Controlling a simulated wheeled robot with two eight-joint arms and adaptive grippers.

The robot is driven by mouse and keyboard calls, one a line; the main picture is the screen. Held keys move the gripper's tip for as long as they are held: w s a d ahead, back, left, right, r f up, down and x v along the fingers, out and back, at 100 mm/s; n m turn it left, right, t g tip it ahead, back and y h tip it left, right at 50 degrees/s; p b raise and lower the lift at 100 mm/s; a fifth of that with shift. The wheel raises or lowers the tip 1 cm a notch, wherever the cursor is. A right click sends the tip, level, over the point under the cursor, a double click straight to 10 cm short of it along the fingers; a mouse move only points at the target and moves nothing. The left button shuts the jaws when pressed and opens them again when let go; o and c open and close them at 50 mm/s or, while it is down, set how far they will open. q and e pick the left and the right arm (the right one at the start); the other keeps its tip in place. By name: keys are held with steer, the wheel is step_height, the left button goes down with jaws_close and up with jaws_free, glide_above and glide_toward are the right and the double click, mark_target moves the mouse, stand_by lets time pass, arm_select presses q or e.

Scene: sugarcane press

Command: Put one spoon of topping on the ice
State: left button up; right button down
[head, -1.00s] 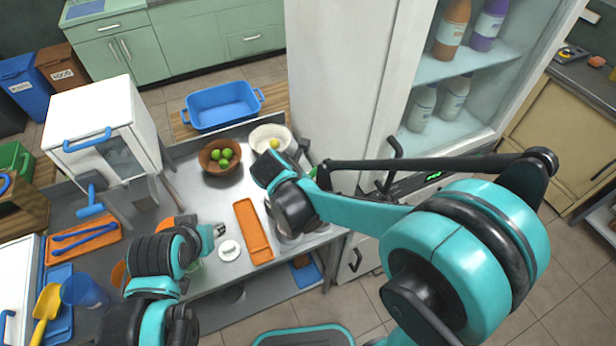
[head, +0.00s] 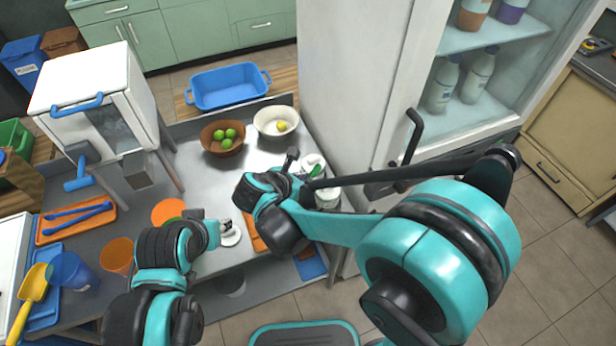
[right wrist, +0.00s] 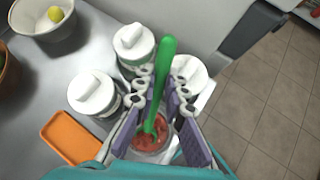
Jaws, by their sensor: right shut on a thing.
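My right gripper (right wrist: 162,88) is shut on a green spoon (right wrist: 164,62) in the right wrist view. The spoon's lower end is in a clear container of red topping (right wrist: 158,140); how deep is unclear. In the head view a bit of the green spoon (head: 315,172) shows beside my right wrist, near the white-lidded jars (head: 328,196). My left gripper (head: 226,227) is over the front of the counter, by a round white lid (head: 231,238); its fingers are too small to read. I cannot make out the ice.
White-lidded jars (right wrist: 93,92) crowd around the topping container. An orange tray (right wrist: 72,138) lies to their left. A cream bowl (head: 276,122) with a yellow fruit and a brown bowl (head: 222,146) of limes stand behind. The fridge (head: 345,80) bounds the right side.

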mark_target(316, 167)
steer(key=shift+s+a+r, duration=0.1)
steer(key=shift+s+a, duration=0.15)
steer(key=shift+a, duration=0.2)
steer(key=r+p, duration=0.1)
steer(key=p, duration=0.1)
steer(key=shift+w+d+r+y+p, duration=0.15)
steer(key=shift+d+r+y+p, duration=0.15)
steer(key=shift+d+r, duration=0.1)
steer(key=r+p, duration=0.2)
steer(key=w+d+g+y+p, duration=0.1)
steer(key=shift+r+p, duration=0.4)
steer(key=shift+w+d+r+m+g+y+p, duration=0.15)
steer(key=shift+w+d+g+y+p, duration=0.1)
steer(key=shift+d+g+y+p, duration=0.25)
steer(key=shift+w+d+r+m+g+y+p, duration=0.15)
steer(key=shift+w+d+g+y+p, duration=0.15)
steer(key=shift+g+y+p, duration=0.25)
steer(key=shift+w+d+r+g+y+p, duration=0.15)
steer(key=shift+w+d+g+y+p, duration=0.2)
steer(key=shift+d+y+p, duration=0.25)
steer(key=shift+w+g+y, duration=0.15)
steer(key=shift+g+y, duration=0.25)
steer(key=shift+y, duration=0.05)
